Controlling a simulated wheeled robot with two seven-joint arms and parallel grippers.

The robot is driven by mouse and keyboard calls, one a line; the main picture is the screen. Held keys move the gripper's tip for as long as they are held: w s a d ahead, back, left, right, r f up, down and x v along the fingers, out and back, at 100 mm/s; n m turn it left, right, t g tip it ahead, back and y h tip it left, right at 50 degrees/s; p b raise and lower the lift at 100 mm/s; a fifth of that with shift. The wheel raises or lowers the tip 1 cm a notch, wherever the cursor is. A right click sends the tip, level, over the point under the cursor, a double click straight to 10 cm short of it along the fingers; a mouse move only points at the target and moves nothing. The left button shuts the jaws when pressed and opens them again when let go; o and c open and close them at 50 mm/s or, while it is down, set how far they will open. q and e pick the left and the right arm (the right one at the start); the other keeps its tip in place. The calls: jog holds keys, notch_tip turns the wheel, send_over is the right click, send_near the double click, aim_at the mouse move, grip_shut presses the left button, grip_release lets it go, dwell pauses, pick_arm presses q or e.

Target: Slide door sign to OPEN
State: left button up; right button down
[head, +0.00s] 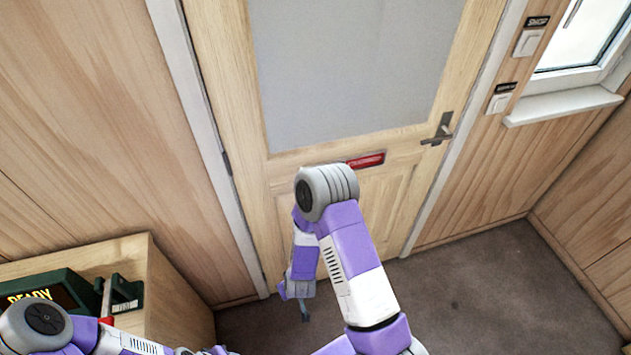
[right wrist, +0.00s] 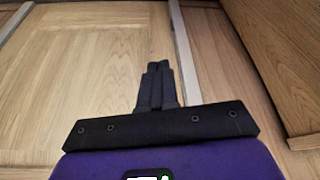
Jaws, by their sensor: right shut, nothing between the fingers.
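The door sign (head: 366,160) is a small plate with a red panel and pale lettering too small to read. It sits on the wooden door (head: 285,148) just below the frosted pane, and my right arm comes close to its lower left end. My right gripper (head: 305,314) hangs well below and to the left of the sign, apart from it. In the right wrist view its dark fingers (right wrist: 157,86) are together and empty, pointing toward wood panelling; the sign is not in that view. My left arm enters at the lower left; its gripper is out of view.
A lever handle (head: 438,130) is on the door's right side, with switches (head: 529,42) and a window sill (head: 563,106) beyond it. A wooden cabinet (head: 175,295) with a dark READY device (head: 50,287) stands at lower left. The carpet (head: 490,290) at right is clear.

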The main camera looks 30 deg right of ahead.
jog(key=w+d+r+n+t+h, duration=0.2)
jog(key=w+d+r+h, duration=0.15)
jog(key=w+r, duration=0.2)
jog(key=w+d+r+n+t+h, duration=0.25)
jog(key=w+r+h, duration=0.2)
jog(key=w, duration=0.25)
notch_tip(320, 180, up, 12)
jog(key=w+d+h+p, duration=0.1)
jog(key=h, duration=0.4)
jog(key=shift+w+f+h, duration=0.2)
jog(key=shift+w+h, duration=0.1)
jog(key=shift+w, duration=0.05)
jog(key=s+d+x, duration=0.1)
jog(key=s+x, duration=0.1)
jog(key=x, duration=1.1)
jog(key=shift+s+d+f+b, duration=0.2)
jog(key=shift+s+f+b, duration=0.1)
jog(key=shift+f+b, duration=0.05)
